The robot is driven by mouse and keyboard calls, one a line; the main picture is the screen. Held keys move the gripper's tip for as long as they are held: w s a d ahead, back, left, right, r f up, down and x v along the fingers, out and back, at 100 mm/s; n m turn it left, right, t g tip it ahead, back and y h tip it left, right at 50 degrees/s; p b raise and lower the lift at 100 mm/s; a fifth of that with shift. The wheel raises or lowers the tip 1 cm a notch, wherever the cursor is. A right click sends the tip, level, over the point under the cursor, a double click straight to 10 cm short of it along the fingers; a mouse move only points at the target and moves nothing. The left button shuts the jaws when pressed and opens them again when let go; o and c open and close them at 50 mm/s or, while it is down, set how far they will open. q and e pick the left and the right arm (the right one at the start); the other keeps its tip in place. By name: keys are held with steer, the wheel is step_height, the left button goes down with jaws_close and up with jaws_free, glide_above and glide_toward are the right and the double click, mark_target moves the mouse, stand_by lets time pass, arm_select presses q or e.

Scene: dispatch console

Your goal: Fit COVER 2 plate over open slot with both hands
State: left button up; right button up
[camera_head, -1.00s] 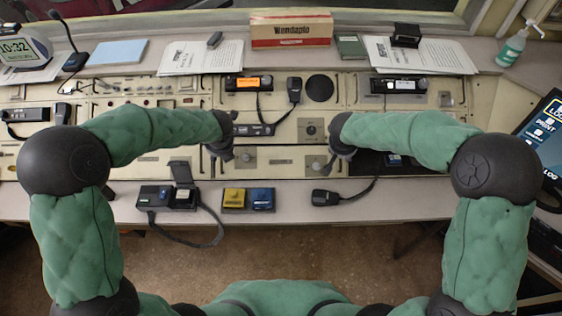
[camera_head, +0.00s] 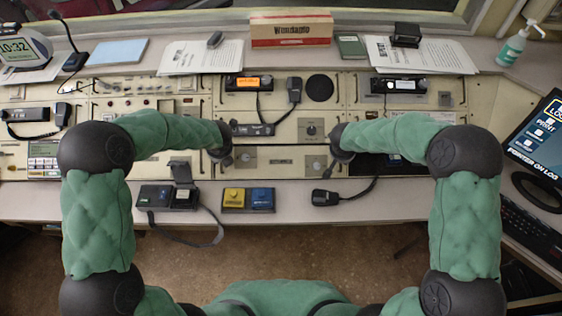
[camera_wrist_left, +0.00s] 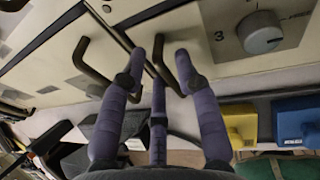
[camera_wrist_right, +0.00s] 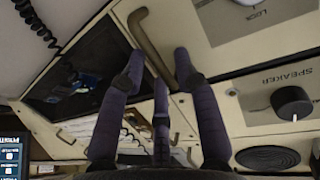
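A cream plate (camera_head: 280,158) with a knob at each end lies in the front row of the console, between my grippers; I cannot read a COVER 2 label on it. My left gripper (camera_head: 226,160) is at its left end. In the left wrist view its fingers (camera_wrist_left: 160,72) stand apart on both sides of a bent handle (camera_wrist_left: 177,72). My right gripper (camera_head: 340,160) is at the right end. In the right wrist view its fingers (camera_wrist_right: 160,70) stand apart around another handle (camera_wrist_right: 150,40). A dark open slot (camera_wrist_right: 80,85) lies beside that handle, partly hidden by my arm in the head view (camera_head: 375,163).
A handset (camera_head: 325,198) with a cord lies in front of the right end. Yellow and blue boxes (camera_head: 248,199) and a black cradle unit (camera_head: 168,197) sit on the front ledge. A second handle (camera_wrist_left: 97,62) stands left of my left fingers. A screen (camera_head: 540,135) is at right.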

arm_select(q)
jaws_close()
arm_select(e)
jaws_close()
